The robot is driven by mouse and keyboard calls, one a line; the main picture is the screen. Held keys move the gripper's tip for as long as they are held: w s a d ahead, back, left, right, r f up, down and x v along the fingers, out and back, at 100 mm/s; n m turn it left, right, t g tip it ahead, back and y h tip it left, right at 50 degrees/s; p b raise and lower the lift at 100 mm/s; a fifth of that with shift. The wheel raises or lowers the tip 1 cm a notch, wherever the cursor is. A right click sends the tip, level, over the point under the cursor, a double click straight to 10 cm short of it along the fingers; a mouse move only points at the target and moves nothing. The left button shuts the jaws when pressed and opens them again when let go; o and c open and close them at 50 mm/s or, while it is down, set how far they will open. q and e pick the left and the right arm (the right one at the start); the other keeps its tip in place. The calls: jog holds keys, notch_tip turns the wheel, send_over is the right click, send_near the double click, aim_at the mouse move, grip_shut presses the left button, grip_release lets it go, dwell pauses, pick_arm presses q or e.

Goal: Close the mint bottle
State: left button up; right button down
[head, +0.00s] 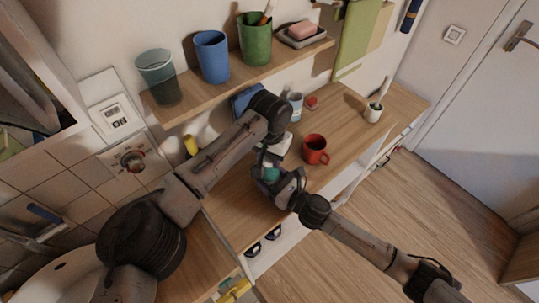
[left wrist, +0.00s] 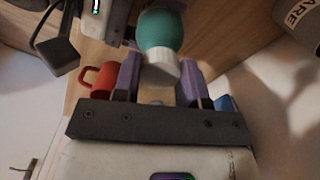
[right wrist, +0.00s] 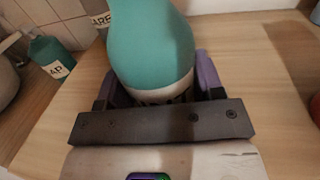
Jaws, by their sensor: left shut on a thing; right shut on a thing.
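The mint bottle (head: 271,174) is between my two grippers above the wooden counter, partly hidden in the head view. My right gripper (head: 273,180) is shut on its lower, labelled part; the mint body (right wrist: 150,45) fills the middle of the right wrist view. I cannot tell whether the cap is fully seated.
A red mug (head: 315,149) stands close to the right of the grippers. Behind are a labelled jar (head: 295,103) and a white pot (head: 373,113). A teal labelled bottle (right wrist: 50,56) stands at left. A shelf (head: 245,75) with cups runs above the counter.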

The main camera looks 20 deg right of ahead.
pick_arm(q)
jog(key=shift+m, duration=0.6)
jog(key=o, duration=1.1)
notch_tip(320, 180, up, 12)
pick_arm(e)
jog(key=shift+c, duration=0.8)
grip_release()
jog(key=shift+s, duration=0.1)
pick_arm(q)
jog(key=shift+r+p, duration=0.45)
pick_arm(e)
jog(key=v, duration=1.3)
jog(key=shift+s+d, duration=0.25)
jog(key=shift+d, duration=0.05)
